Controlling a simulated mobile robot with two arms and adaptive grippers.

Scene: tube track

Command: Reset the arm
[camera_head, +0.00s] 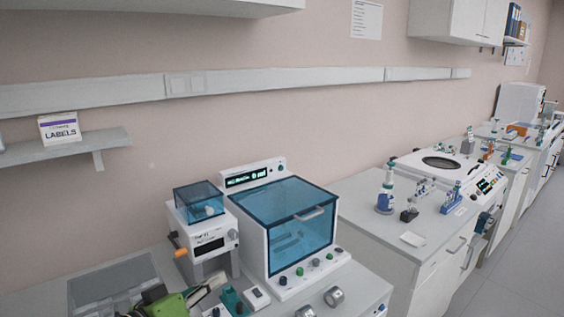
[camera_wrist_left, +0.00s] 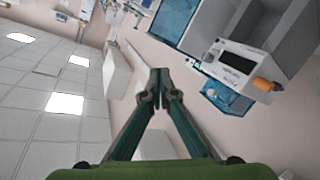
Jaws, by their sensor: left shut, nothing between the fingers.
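My left gripper (camera_head: 208,287) shows at the bottom of the head view, a green body with dark fingers, low in front of the bench devices. In the left wrist view its fingers (camera_wrist_left: 160,97) meet at the tips, shut and empty, pointing into free space. That view is tilted, with the ceiling on the left. My right gripper is in neither view.
A white device with a blue see-through lid (camera_head: 297,232) and a smaller one (camera_head: 206,240) stand close beyond my left gripper. A grey tray (camera_head: 115,284) lies at lower left. A shelf (camera_head: 100,143) is on the wall. Another bench (camera_head: 407,204) stands right.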

